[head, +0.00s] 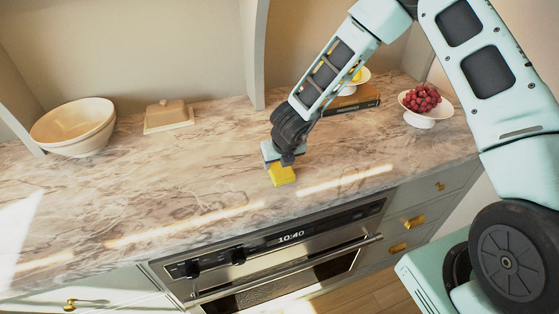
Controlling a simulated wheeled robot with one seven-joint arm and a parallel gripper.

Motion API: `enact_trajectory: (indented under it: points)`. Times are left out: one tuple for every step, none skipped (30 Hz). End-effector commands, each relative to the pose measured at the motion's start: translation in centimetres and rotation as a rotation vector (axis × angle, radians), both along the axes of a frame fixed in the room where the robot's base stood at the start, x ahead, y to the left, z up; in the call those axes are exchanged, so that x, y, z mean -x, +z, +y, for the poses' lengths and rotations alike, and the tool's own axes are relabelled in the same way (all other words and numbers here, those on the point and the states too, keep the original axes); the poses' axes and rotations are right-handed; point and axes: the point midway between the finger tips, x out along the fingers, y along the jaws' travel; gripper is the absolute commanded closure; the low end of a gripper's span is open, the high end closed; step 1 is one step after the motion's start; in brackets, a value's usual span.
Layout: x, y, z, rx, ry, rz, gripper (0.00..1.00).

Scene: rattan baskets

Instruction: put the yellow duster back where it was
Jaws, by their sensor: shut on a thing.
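The yellow duster (282,176) shows as a small yellow block at the front part of the marble counter, above the oven. My gripper (283,161) is directly over it, pointing down, and is shut on it. The gripper hides the duster's upper part. I cannot tell whether the duster touches the counter or is held just above it.
A cream bowl (73,128) and a lidded butter dish (168,116) stand at the left back. A white footed bowl of red berries (424,103) and a book (354,99) are at the right back. The counter's middle (150,170) is clear.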

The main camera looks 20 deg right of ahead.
Motion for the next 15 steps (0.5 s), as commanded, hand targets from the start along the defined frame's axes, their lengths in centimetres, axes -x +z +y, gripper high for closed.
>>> enact_trajectory:
  points:
    - [-0.02, -0.12, 0.01, 0.0, 0.0, 0.0, 0.6]
    - [-0.04, -0.14, 0.01, 0.0, 0.0, -0.001, 0.6]
    - [-0.04, -0.12, 0.01, 0.0, 0.0, -0.002, 0.6]
    - [-0.04, -0.12, 0.0, 0.0, 0.0, -0.002, 0.6]
    - [-0.05, -0.11, 0.0, 0.0, 0.0, -0.002, 0.6]
    - [-0.04, -0.11, -0.01, 0.0, 0.0, -0.002, 0.6]
    - [-0.04, -0.12, -0.01, 0.0, 0.0, -0.001, 0.6]
    - [-0.04, -0.17, -0.01, 0.0, 0.0, -0.001, 0.6]
    - [-0.03, -0.31, -0.01, 0.0, 0.0, -0.001, 0.6]
    - [-0.03, -0.43, -0.01, 0.0, 0.0, -0.001, 0.6]
    - [-0.03, -0.29, -0.01, 0.0, 0.0, -0.001, 0.33]
    - [-0.03, -0.26, -0.01, 0.0, 0.0, -0.001, 0.22]
    - [-0.03, -0.26, -0.01, 0.001, 0.0, -0.001, 0.2]
    - [-0.03, -0.26, -0.01, 0.001, 0.0, -0.001, 0.2]
    - [-0.03, -0.26, -0.01, 0.001, 0.0, -0.001, 0.2]
